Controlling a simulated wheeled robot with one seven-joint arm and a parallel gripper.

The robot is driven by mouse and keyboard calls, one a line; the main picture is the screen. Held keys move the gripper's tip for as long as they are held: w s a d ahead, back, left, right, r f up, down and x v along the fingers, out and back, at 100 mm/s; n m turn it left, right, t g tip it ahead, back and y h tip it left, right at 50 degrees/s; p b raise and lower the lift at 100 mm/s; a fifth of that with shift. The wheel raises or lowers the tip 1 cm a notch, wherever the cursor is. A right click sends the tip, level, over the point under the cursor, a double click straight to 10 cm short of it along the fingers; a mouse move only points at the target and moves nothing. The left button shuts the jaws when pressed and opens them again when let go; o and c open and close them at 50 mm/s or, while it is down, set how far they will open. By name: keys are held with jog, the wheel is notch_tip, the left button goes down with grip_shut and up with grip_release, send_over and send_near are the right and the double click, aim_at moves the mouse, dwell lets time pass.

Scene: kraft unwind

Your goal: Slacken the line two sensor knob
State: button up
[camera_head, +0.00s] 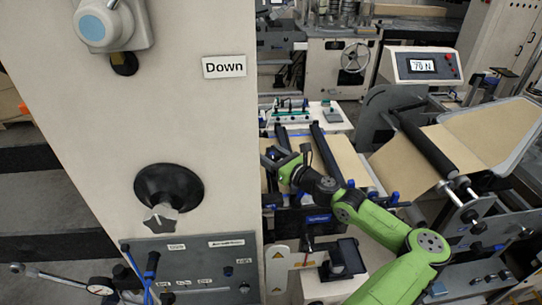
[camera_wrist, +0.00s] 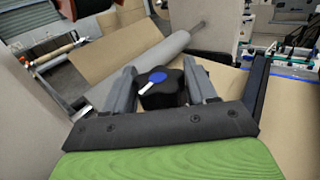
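A black lobed knob with a blue cap and a white pointer mark (camera_wrist: 158,84) sits between the two grey fingers of my gripper (camera_wrist: 160,82) in the wrist view. The fingers flank the knob closely on both sides. Whether they press on it or stand just clear cannot be made out. In the head view my gripper (camera_head: 286,163) is at the end of the green arm, over the brown web near the white machine column. The knob cannot be picked out there. No label naming the sensor line can be read.
The white column (camera_head: 205,110) with a "Down" label (camera_head: 224,67) and a black-based knob (camera_head: 168,195) stands left of my arm. A tension display (camera_head: 421,65) reads about 70 N. Rollers (camera_head: 425,140) and brown web (camera_head: 480,135) lie to the right.

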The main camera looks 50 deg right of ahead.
jog(key=shift+c, duration=0.5)
jog(key=shift+n+y, duration=0.4)
jog(key=shift+y, duration=0.3)
jog(key=n+g+y, duration=0.1)
jog(key=n+y, duration=0.1)
jog(key=y, duration=0.2)
jog(key=n+g+y, duration=0.1)
jog(key=n+y, duration=0.2)
jog(key=y, duration=0.1)
jog(key=shift+a+n, duration=0.1)
jog(key=shift+n, duration=0.2)
jog(key=shift+a+f+n+g+y+b, duration=0.15)
jog(key=shift+n+g+y+b, duration=0.25)
jog(key=shift+n+g+y, duration=1.9)
jog(key=shift+s+y, duration=0.15)
jog(key=shift+y, duration=0.35)
jog(key=o, duration=0.7)
jog(key=shift+c, duration=0.2)
jog(key=shift+o, duration=1.3)
